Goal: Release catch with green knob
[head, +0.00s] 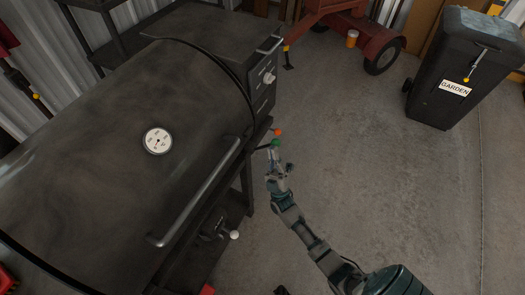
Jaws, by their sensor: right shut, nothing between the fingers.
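The green knob (275,142) sits on a short catch lever at the right side of a large dark barrel smoker (130,150). An orange knob (278,132) is just above it in the picture. My right gripper (275,158) is shut and empty, with its fingertips close below the green knob. I cannot tell whether they touch it. The catch's mechanism behind the knob is mostly hidden by the smoker's edge.
The smoker's lid handle (200,195) runs left of my right arm. A white knob (234,235) is lower down. A black garden bin (465,70) and a red wheeled cart (350,30) stand farther back. The concrete floor (370,165) to the right is clear.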

